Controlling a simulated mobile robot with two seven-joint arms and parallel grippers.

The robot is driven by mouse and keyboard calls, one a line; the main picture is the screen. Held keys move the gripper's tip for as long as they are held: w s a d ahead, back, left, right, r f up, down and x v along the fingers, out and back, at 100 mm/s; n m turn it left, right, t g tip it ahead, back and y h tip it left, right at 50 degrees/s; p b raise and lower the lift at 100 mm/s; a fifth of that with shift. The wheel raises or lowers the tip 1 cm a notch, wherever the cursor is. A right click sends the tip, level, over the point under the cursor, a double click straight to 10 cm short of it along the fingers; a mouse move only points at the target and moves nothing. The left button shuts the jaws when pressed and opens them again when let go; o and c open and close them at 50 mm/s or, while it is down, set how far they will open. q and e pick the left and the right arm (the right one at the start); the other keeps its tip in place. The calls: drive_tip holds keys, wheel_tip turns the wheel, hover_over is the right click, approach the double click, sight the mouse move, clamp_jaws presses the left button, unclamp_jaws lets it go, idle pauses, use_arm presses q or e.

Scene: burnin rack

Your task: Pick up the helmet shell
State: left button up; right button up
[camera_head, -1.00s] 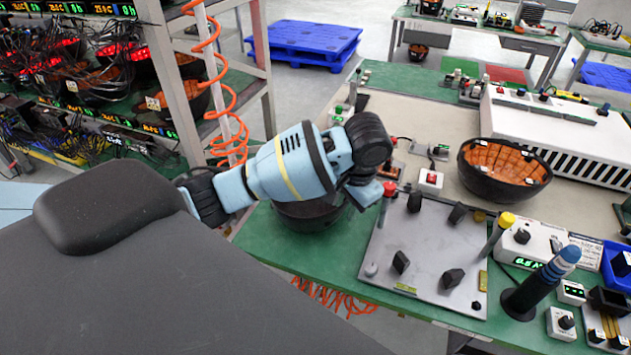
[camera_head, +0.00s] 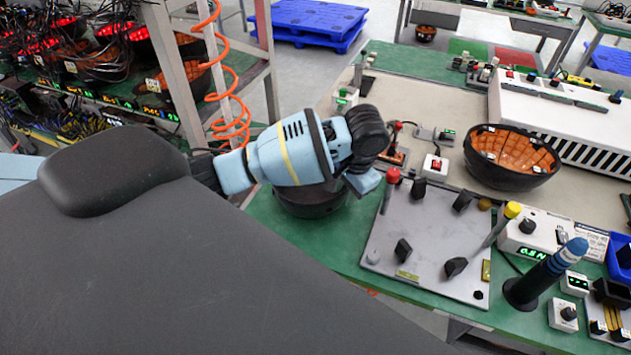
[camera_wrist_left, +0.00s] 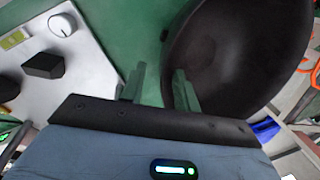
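A dark helmet shell (camera_head: 312,200) sits on the green bench top, partly hidden under my left wrist. In the left wrist view the shell (camera_wrist_left: 245,50) fills the upper right as a smooth dark curved surface. My left gripper (camera_wrist_left: 158,84) is open, with a gap between its two fingers. One finger is over the green bench outside the shell's edge, the other overlaps the shell in the picture; I cannot tell if either touches. In the head view its fingertips are hidden. A second shell (camera_head: 512,157) with an orange inside lies open side up farther right. My right gripper is not in view.
A grey plate (camera_head: 430,235) with black knobs and upright rods, one red-tipped and one yellow-tipped, stands just right of the gripper. A blue-topped dark post (camera_head: 545,275) is farther right. A metal rack (camera_head: 185,75) with wired shells and an orange coiled hose is at left.

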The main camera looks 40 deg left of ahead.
sight(340, 203)
use_arm(q)
drive_tip(key=f, duration=0.2)
drive_tip(key=a+f, duration=0.1)
drive_tip(key=f, duration=0.1)
drive_tip(key=shift+w+a, duration=0.1)
clamp_jaws()
